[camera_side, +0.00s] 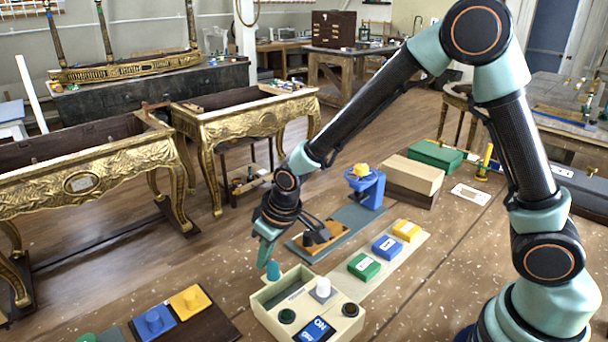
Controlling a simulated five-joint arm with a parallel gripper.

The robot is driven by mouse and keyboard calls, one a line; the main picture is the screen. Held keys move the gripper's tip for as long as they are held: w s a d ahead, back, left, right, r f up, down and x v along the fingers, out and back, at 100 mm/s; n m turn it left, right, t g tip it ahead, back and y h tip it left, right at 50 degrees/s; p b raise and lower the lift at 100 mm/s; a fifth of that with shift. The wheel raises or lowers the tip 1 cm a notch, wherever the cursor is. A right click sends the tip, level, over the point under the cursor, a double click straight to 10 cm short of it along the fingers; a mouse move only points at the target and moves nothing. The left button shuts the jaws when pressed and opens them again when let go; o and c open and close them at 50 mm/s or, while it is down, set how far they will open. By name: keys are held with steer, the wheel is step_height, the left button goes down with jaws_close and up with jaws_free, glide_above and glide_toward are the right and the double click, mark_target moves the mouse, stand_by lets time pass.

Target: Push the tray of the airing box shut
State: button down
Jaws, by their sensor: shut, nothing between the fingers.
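A cream box (350,327) stands on the speckled worktop, at the lower middle; it looks like the airing box. An open compartment with a green-grey floor, which seems to be the tray (257,300), shows at its back left. The box top carries a white knob, two dark round knobs and a blue panel. My gripper (271,266) is shut and empty, pointing down over the back part of the compartment. I cannot tell whether its tip touches the tray.
A wooden block with a dark knob (318,238) stands just behind my gripper. Green, blue and yellow blocks (387,245) lie on a pale strip to the right. Blue and yellow knobbed plates (188,301) lie at lower left. A blue stand (368,190) rises farther back.

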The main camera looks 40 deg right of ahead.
step_height(320, 180, up, 10)
steer(key=s+d+r+m+t, duration=0.1)
steer(key=s+d+r, duration=0.3)
steer(key=s+d, duration=0.3)
steer(key=s+d+r+m+t+h, duration=0.1)
steer(key=s+d+r+m, duration=0.1)
steer(key=s+d+r, duration=0.2)
steer(key=shift+s+d+r, duration=0.15)
steer(key=shift+s+d, duration=1.45)
steer(key=shift+d, duration=0.2)
